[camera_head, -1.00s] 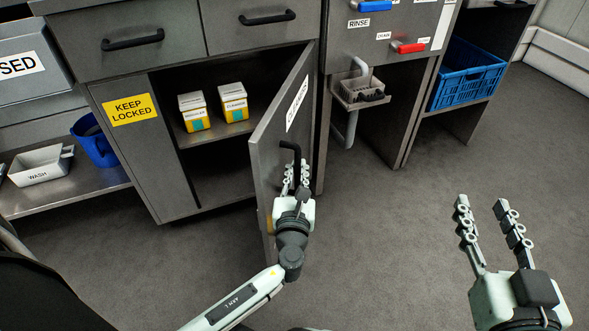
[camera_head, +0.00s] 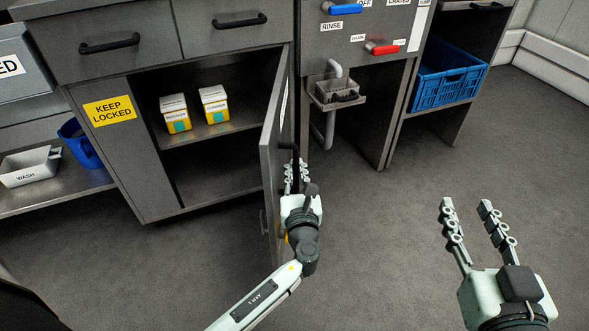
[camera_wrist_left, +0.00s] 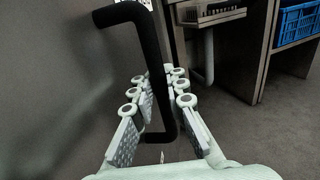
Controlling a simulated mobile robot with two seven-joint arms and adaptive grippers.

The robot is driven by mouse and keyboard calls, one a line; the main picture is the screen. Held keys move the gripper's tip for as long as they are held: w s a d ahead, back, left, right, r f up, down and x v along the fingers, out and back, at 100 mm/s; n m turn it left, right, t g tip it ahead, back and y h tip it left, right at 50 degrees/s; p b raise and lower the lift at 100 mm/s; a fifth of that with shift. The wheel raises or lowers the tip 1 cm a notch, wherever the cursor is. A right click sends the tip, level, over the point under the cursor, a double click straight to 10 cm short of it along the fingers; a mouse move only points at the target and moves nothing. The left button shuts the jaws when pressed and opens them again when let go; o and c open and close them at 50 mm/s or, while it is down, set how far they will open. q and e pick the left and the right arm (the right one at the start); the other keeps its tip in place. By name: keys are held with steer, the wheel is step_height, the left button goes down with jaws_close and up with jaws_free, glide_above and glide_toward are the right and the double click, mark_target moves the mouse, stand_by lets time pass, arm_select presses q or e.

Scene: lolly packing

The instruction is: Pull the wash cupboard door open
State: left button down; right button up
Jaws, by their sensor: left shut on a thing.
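The grey wash cupboard door (camera_head: 270,172) stands swung well out from the cupboard, seen nearly edge-on in the head view. Its black bar handle (camera_head: 294,160) is on the face turned to the right. My left gripper (camera_head: 297,178) is at the handle; in the left wrist view the handle (camera_wrist_left: 152,60) runs down between its fingers (camera_wrist_left: 158,105), which are shut on it. The cupboard interior (camera_head: 215,180) is open to view, with two yellow-and-white boxes (camera_head: 175,113) (camera_head: 213,104) on its shelf. My right gripper (camera_head: 474,225) is open and empty above the floor at right.
Two drawers with black handles (camera_head: 239,21) are above the opening. A sink tray (camera_head: 337,97) with a pipe is right of the door, and a blue crate (camera_head: 447,78) stands further right. A white wash tub (camera_head: 30,167) and blue bucket (camera_head: 82,146) are at left. Floor in front is clear.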

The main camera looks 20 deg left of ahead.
mark_target(296, 144)
arm_select(q)
steer(key=shift+s+d+f, duration=0.1)
steer(key=shift+d+f, duration=0.05)
steer(key=c, duration=1.8)
jaws_free()
step_height(296, 144, up, 10)
steer(key=shift+r, duration=0.1)
steer(key=shift+c, duration=0.3)
